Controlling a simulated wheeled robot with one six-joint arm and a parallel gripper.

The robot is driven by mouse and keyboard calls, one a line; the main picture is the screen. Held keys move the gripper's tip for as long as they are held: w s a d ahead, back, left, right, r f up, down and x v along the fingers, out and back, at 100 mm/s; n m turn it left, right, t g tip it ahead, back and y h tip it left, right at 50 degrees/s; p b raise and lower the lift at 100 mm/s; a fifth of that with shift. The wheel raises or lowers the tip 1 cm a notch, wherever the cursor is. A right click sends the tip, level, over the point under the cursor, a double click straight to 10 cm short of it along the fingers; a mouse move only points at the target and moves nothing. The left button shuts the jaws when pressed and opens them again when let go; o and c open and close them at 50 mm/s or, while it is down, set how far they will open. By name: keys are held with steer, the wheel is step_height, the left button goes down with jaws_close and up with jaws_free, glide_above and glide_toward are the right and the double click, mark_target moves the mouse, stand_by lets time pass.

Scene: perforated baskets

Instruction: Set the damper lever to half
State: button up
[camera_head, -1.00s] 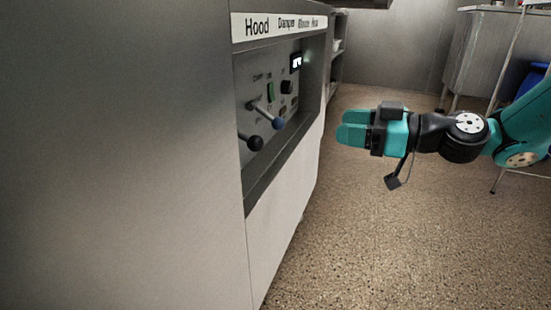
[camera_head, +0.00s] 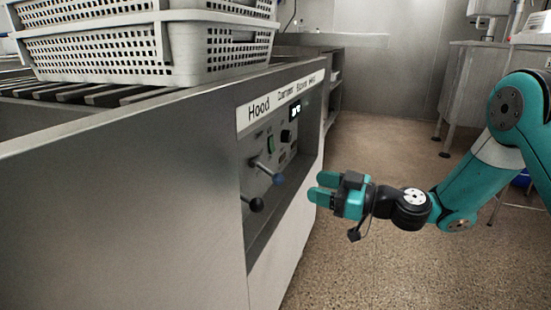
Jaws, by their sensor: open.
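Two levers stick out of the panel: one with a blue-grey knob (camera_head: 278,179) and one with a black knob (camera_head: 256,204) lower left. I cannot read which of them is the damper lever or its position marks. My gripper (camera_head: 322,188) is open and empty, with teal fingers pointing left toward the panel. It is right of the blue-grey knob, apart from both levers.
The panel also has a green switch (camera_head: 270,144), a dark knob (camera_head: 286,136) and a small lit display (camera_head: 295,112). White perforated baskets (camera_head: 110,55) are stacked on a slatted top (camera_head: 100,94). The floor (camera_head: 375,150) right of the cabinet is open.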

mark_target(282, 177)
steer(key=b+x, duration=0.1)
steer(key=x, duration=1)
steer(key=shift+w+a+b, duration=0.1)
steer(key=shift+a+b, duration=0.1)
steer(key=shift+b, duration=0.15)
jaws_close()
